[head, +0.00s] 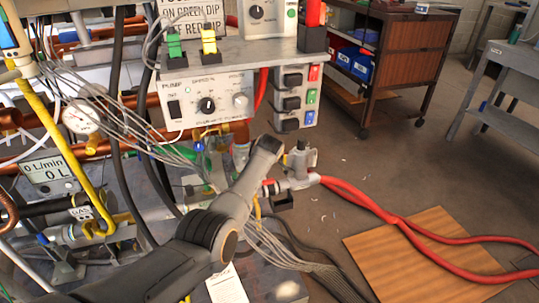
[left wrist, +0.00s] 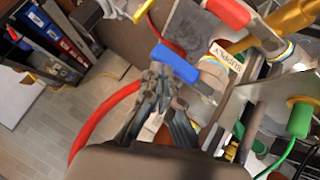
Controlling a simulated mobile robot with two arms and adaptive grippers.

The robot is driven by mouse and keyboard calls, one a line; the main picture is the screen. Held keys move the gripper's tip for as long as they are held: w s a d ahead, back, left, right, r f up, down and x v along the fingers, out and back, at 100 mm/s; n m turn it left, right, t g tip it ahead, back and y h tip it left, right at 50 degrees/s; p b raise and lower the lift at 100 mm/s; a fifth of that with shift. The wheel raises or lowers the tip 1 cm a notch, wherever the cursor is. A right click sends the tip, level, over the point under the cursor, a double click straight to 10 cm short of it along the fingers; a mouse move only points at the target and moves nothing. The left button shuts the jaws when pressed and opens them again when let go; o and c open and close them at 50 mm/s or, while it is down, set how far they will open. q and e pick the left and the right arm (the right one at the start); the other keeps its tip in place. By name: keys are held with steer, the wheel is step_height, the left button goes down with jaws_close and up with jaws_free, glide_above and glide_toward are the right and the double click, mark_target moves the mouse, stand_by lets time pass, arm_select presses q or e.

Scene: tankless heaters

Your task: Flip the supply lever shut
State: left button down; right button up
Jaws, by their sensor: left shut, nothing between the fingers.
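In the left wrist view a blue lever handle (left wrist: 175,62) sits on a pale metal valve body, beside a white tag reading SUPPLY (left wrist: 226,58). The handle lies slanted across the view. My left gripper (left wrist: 160,88) is shut and empty, its fingers just below the handle in that view; I cannot tell whether they touch it. In the head view my left arm (head: 213,225) reaches in from the lower left, and it hides the blue lever and my fingertips. My right gripper is in neither view.
A red lever (left wrist: 230,12) and a green knob (left wrist: 299,118) are near the blue lever. A red hose (head: 365,200) runs right over a wooden board (head: 425,257). Cables and pipes crowd the left.

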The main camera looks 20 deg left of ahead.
arm_select(q)
steer(key=shift+s+r, duration=0.1)
steer(key=v, duration=1.1)
steer(key=shift+s+r, duration=0.2)
steer(key=shift+s, duration=0.1)
steer(key=shift+d, duration=0.15)
